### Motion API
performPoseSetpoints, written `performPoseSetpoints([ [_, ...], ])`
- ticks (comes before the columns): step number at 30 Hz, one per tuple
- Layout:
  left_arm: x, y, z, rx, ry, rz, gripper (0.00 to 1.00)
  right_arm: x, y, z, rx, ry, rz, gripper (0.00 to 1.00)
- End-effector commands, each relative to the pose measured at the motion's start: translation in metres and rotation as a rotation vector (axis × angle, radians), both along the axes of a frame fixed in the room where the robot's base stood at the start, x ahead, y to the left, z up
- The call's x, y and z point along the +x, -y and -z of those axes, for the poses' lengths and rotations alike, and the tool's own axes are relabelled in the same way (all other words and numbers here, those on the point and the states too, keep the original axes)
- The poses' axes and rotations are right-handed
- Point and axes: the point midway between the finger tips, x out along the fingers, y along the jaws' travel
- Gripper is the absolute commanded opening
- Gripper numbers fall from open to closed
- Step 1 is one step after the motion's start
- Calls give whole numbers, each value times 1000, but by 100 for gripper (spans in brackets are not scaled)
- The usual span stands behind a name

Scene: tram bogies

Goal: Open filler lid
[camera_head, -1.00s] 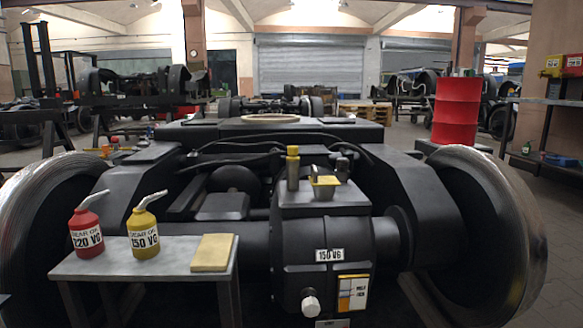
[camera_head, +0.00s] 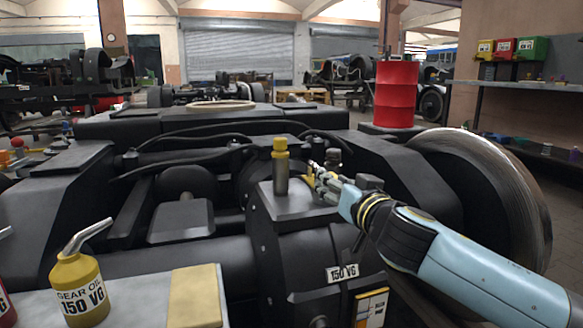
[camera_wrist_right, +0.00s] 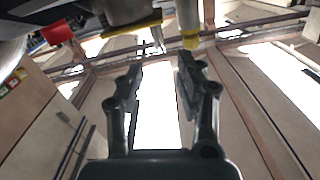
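The grey gearbox (camera_head: 320,235) with the "150 VG" label fills the middle of the head view. On its top stand a grey post with a yellow cap (camera_head: 280,148) and the filler, mostly hidden behind my gripper. In the wrist view, which looks upside down, a yellow-edged lid (camera_wrist_right: 122,30) hangs at the top. The yellow post cap (camera_wrist_right: 190,41) is just beyond the right-hand finger. My right gripper (camera_head: 316,177) is above the gearbox top, beside the lid. Its fingers are apart with an empty gap (camera_wrist_right: 160,66); I cannot tell whether it touches anything. My left gripper is not in view.
A table (camera_head: 130,315) at the lower left bears a yellow oil can (camera_head: 80,287) and a tan pad (camera_head: 194,297). A large wheel (camera_head: 500,195) flanks the gearbox on the right. A red barrel (camera_head: 396,95) and a shelf (camera_head: 520,85) stand behind.

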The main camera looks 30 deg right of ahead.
Motion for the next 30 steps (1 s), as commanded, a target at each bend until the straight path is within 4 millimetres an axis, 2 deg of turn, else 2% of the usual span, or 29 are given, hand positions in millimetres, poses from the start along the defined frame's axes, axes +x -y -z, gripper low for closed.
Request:
performPoseSetpoints([
  [5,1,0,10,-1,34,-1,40,21,5,-2,0,7,1,36],
  [12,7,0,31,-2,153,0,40,69,16,1,2,5,2,36],
  [18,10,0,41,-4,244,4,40,96,23,0,2,3,2,36],
  [23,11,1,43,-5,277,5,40,104,25,-1,1,3,2,36],
  [30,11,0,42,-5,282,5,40,105,25,-2,1,3,1,36],
])
